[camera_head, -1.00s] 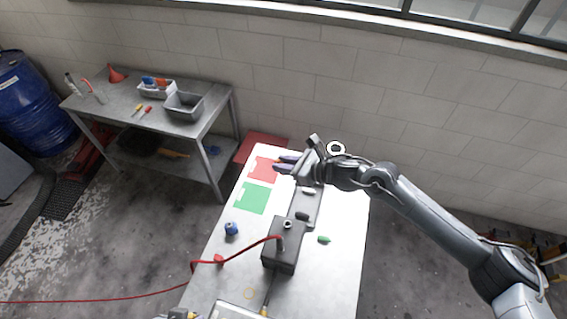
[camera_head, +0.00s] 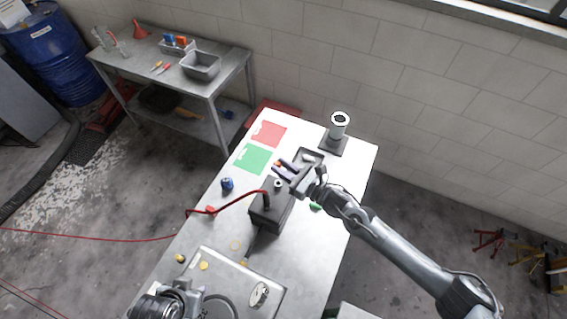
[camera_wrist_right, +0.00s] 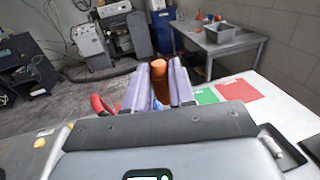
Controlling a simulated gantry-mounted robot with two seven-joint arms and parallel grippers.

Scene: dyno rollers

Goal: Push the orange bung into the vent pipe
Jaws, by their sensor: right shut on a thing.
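The orange bung (camera_head: 278,163) is between the fingertips of my right gripper (camera_head: 282,168). The right wrist view shows the bung (camera_wrist_right: 159,80) upright between both fingers, its top sticking out above them. The gripper is shut on it, above the table beside the dark block. An upright pale pipe with an open, dark-rimmed top, seemingly the vent pipe (camera_head: 338,127), stands on a dark base at the table's far right. The bung is apart from it, to its left and nearer. Parts of my left arm show at the bottom left; its fingers cannot be made out.
The table (camera_head: 330,240) holds a dark block (camera_head: 268,213) with a red hose (camera_head: 232,199), a blue object (camera_head: 227,184), a green piece (camera_head: 315,206), red and green sheets, and a metal case (camera_head: 225,270). A steel bench (camera_head: 232,62) stands behind left.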

